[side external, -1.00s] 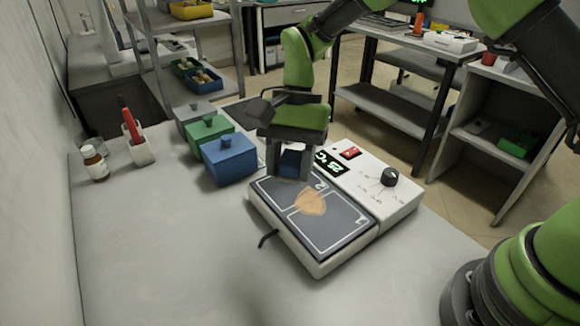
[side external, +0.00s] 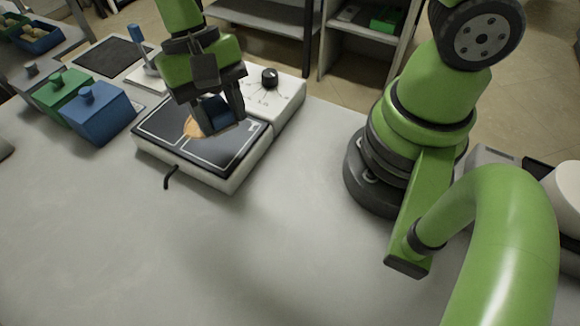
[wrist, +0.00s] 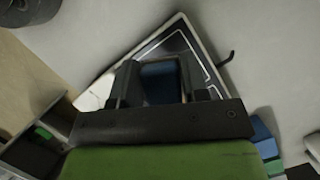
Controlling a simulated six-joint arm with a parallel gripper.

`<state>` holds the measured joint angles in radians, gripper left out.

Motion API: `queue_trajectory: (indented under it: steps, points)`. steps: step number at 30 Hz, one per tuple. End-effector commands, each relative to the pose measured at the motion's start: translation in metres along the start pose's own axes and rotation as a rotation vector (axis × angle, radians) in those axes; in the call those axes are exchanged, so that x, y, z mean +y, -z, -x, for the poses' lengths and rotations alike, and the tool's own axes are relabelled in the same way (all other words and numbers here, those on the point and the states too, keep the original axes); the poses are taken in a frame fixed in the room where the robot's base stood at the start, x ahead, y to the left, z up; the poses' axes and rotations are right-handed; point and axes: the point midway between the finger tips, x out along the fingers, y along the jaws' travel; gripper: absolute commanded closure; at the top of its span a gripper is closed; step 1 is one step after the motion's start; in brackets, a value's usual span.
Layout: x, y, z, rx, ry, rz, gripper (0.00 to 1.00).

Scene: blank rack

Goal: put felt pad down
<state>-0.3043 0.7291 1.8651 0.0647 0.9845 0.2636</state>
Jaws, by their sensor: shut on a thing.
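My gripper (side external: 218,115) is shut on a dark blue piece, which I take to be the felt pad (side external: 214,110). In the wrist view the felt pad (wrist: 161,82) sits between the two fingers (wrist: 158,85). They are over the right part of the dark plate (side external: 165,141) of a white device (side external: 283,97); I cannot tell whether the pad touches it. The plate has white outlines and an orange-brown patch (side external: 192,127), left of the gripper. My arm hides the device's display and red switch.
A blue lidded box (side external: 100,115) and a green one (side external: 62,90) stand left of the device. A blue-handled tool (side external: 141,48) stands behind, beside a dark mat (side external: 110,53). The bench in front is clear.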

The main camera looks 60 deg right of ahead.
Motion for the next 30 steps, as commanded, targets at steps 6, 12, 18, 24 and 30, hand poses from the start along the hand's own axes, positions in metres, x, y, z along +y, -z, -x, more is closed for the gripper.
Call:
queue_trajectory:
  steps: [6,12,18,24,30]
  points:
    - [0.051,-0.042,-0.022,-0.013,-0.106,0.272,0.81]
    - [0.078,-0.063,-0.03,-0.027,-0.154,0.416,0.81]
    - [0.085,-0.062,-0.05,-0.037,-0.168,0.448,0.81]
    - [0.084,-0.05,-0.08,-0.035,-0.168,0.445,0.81]
    - [0.083,-0.044,-0.094,-0.033,-0.165,0.445,0.81]
